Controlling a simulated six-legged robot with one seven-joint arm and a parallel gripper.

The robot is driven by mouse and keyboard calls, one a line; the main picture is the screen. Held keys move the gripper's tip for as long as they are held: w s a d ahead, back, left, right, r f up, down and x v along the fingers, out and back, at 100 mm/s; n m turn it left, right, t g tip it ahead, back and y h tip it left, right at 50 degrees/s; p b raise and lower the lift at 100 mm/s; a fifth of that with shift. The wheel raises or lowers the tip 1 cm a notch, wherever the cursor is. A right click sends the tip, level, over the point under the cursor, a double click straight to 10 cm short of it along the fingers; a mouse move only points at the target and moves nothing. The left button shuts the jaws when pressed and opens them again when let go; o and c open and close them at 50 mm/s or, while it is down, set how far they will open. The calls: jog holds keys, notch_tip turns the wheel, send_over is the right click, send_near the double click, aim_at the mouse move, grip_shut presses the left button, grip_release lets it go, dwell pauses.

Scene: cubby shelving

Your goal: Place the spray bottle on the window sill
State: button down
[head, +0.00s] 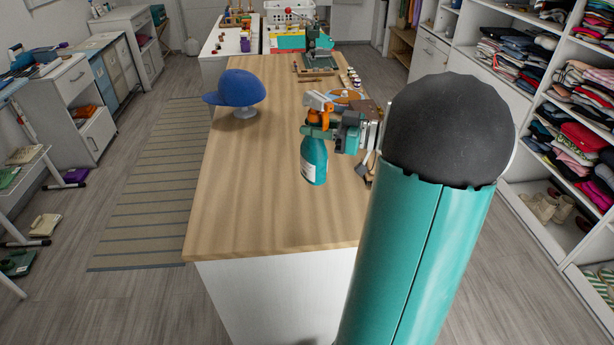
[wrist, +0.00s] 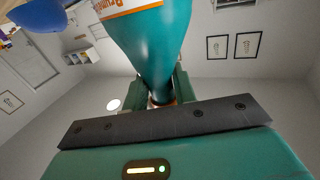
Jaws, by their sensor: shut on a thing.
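The teal spray bottle (head: 314,161) with a white and orange spray head is upright over the wooden-topped counter in the head view. My gripper (head: 318,131) is shut on it just below the spray head. In the wrist view the bottle (wrist: 150,45) fills the upper middle, its narrow neck between the gripper fingers (wrist: 161,95). I cannot tell for sure whether its base touches the counter top. No window sill is in view.
The wooden counter (head: 240,190) is clear at its front left. Several tools lie behind and right of my gripper. Clothes shelves (head: 560,100) stand at right, a white cabinet (head: 70,100) at left, with floor between.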

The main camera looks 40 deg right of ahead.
jog(key=shift+w+a+f, duration=0.1)
jog(key=shift+w+f, duration=0.05)
jog(key=shift+w, duration=0.25)
jog(key=shift+s, duration=0.2)
jog(key=shift+d, duration=0.2)
jog(key=w+d+f, duration=0.7)
jog(key=w+f, duration=0.4)
jog(key=f, duration=0.1)
jog(key=shift+w+d+f, duration=0.25)
jog(key=shift+w+d, duration=0.05)
jog(key=c, duration=1.1)
grip_release()
jog(key=shift+f, duration=0.1)
